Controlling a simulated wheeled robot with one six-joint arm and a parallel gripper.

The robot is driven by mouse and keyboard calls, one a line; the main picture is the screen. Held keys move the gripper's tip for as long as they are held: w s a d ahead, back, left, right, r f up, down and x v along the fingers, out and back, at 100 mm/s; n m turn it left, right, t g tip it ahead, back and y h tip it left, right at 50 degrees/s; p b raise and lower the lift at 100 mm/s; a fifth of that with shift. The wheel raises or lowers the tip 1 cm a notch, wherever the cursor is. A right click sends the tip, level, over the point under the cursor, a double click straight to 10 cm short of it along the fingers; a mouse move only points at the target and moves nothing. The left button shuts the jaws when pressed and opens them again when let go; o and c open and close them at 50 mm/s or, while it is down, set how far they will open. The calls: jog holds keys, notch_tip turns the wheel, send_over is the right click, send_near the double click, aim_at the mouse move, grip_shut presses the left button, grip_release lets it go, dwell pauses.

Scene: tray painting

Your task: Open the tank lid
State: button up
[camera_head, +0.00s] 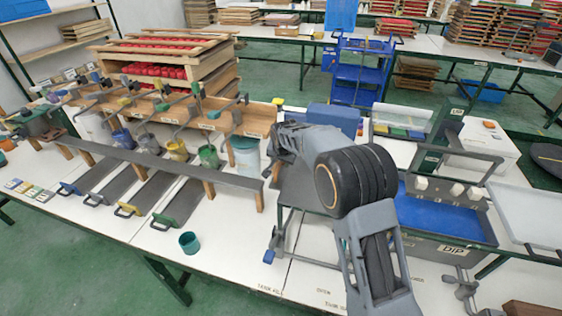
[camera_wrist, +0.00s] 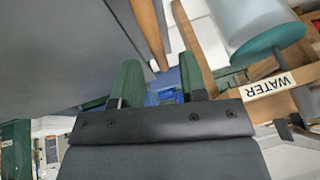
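A dark grey tank labelled DIP (camera_head: 453,250) stands at the right in the head view. Its blue inside (camera_head: 440,215) shows from above. I cannot make out a separate lid for certain. My gripper (camera_wrist: 162,82) shows two green fingers apart in the wrist view, with a gap between them. Blue shapes show through the gap, and I see nothing clearly held. A large dark grey surface (camera_wrist: 60,50) fills the upper left there; I cannot tell what it belongs to. In the head view my arm hides part of the table left of the tank.
A water container (camera_head: 245,157), also in the wrist view (camera_wrist: 262,32), stands by a wooden rack with a WATER label (camera_wrist: 272,85). Grey trays with coloured handles (camera_head: 180,203) lie left. A teal cup (camera_head: 189,243) stands near the front edge. A white tray (camera_head: 530,215) is far right.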

jog(key=a+b+v, duration=0.1)
jog(key=b+v, duration=0.1)
jog(key=v, duration=1)
jog(key=shift+d+r, duration=0.4)
jog(key=shift+d, duration=0.15)
jog(key=shift+s, duration=0.1)
jog(key=s+d+f+n, duration=0.1)
jog(key=s+d, duration=0.8)
jog(key=s, duration=0.5)
jog(key=s+d+f+n, duration=0.2)
jog(key=s+d, duration=0.7)
jog(key=s, duration=0.5)
jog(key=shift+f+g+h, duration=0.25)
jog(key=shift+g+h, duration=0.15)
